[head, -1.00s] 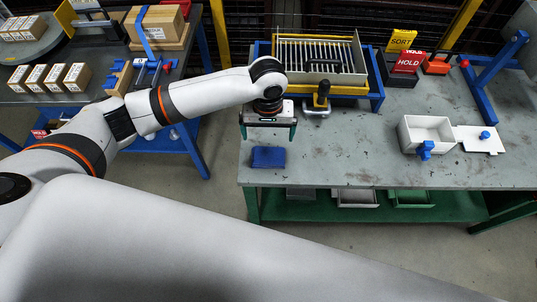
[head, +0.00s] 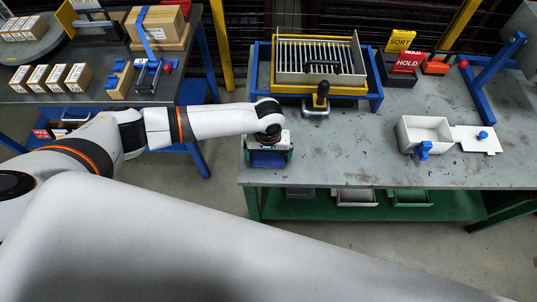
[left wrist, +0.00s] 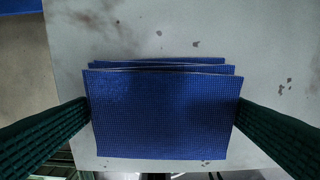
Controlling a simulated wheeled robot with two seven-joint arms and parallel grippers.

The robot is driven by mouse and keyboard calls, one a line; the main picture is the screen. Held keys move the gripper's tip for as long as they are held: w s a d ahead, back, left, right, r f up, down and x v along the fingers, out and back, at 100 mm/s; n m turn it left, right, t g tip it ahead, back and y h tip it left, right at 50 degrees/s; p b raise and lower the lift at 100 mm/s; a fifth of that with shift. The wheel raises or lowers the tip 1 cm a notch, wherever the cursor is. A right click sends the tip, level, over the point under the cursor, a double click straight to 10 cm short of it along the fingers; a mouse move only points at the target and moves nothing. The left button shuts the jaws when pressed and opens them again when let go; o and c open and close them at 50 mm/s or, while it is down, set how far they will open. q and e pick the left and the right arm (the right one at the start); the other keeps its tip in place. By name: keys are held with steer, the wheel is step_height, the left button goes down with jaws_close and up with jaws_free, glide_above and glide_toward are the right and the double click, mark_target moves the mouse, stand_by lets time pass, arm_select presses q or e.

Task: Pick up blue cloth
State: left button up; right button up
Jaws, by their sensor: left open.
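The blue cloth (head: 268,158) lies folded in layers near the front left corner of the grey workbench (head: 340,158). In the left wrist view the cloth (left wrist: 165,115) fills the middle, its stacked edges showing at the top. My left gripper (head: 268,160) is directly over the cloth, which it partly hides in the head view. In the left wrist view the green fingers of the left gripper (left wrist: 162,118) are open, one on each side of the cloth, close to its edges. Whether they touch it is hard to tell. My right gripper is not in view.
Behind my gripper stands a rack (head: 318,62) in a blue and yellow frame with a yellow-topped handle (head: 322,92). A white box (head: 426,132) with a lid beside it sits to the right. The bench middle is clear. A table with cartons (head: 156,25) stands at left.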

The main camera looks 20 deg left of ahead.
mark_target(268, 155)
arm_select(q)
steer(key=c, duration=0.7)
step_height(268, 155, up, 10)
